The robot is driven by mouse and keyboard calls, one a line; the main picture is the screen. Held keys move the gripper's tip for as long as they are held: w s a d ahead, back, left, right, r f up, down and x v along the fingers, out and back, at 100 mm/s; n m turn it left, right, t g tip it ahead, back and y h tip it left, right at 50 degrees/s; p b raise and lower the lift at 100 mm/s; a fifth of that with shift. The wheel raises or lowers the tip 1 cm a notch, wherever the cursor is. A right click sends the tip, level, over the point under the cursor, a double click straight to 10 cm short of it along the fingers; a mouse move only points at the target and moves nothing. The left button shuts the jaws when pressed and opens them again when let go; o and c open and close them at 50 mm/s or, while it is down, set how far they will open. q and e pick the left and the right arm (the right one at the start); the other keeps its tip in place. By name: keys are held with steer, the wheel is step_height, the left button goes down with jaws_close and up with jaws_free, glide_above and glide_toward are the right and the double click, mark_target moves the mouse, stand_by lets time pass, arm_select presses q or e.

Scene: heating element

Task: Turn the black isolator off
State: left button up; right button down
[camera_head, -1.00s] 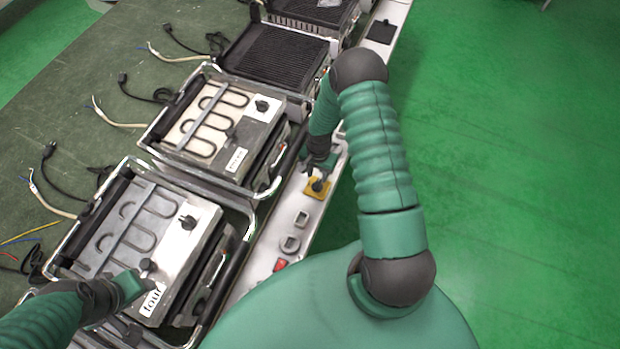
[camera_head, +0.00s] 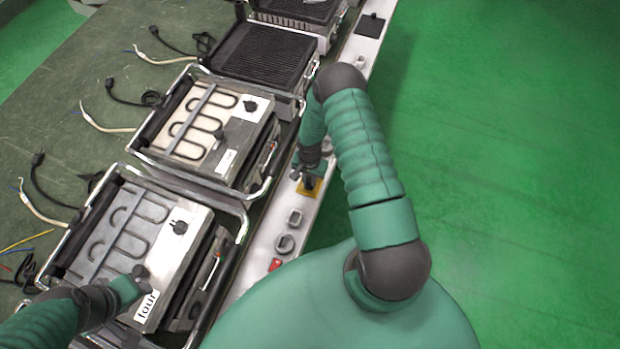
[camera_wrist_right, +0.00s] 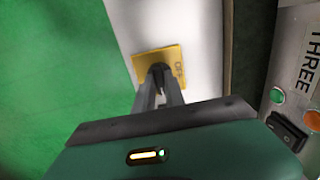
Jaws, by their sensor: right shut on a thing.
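The black isolator (camera_wrist_right: 160,73) is a small dark knob on a yellow plate (camera_wrist_right: 177,57), which is fixed to the pale rail. In the head view the yellow plate (camera_head: 312,189) lies right below my right gripper (camera_head: 306,178), and the knob is mostly hidden. In the right wrist view the fingers of my right gripper (camera_wrist_right: 160,88) are closed around the knob. My left gripper (camera_head: 138,279) is beside a dark knob on the front of the unit labelled "four" (camera_head: 146,305); its jaw opening is not clear.
Other sockets (camera_head: 285,244) and a red switch (camera_head: 275,265) sit on the rail nearer me. Heating-element units stand in a row on the green table (camera_head: 60,110), left of the rail. The green floor (camera_head: 500,150) to the right is clear.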

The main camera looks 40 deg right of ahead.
arm_select(q)
steer(key=shift+w+a+f, duration=0.1)
steer(key=shift+a, duration=0.1)
arm_select(e)
steer(key=shift+w, duration=0.1)
steer(key=shift+n, duration=0.3)
arm_select(q)
steer(key=shift+f+b, duration=0.35)
steer(key=shift+b, duration=0.1)
arm_select(e)
steer(key=n, duration=0.3)
steer(key=shift+n, duration=0.3)
arm_select(q)
steer(key=shift+f, duration=0.3)
arm_select(e)
steer(key=n, duration=0.4)
steer(key=shift+d+n, duration=0.1)
steer(key=shift+n, duration=0.2)
arm_select(q)
steer(key=shift+f+b, duration=0.15)
steer(key=shift+b, duration=0.25)
arm_select(e)
steer(key=n, duration=0.4)
steer(key=shift+w+r, duration=0.1)
steer(key=n, duration=0.5)
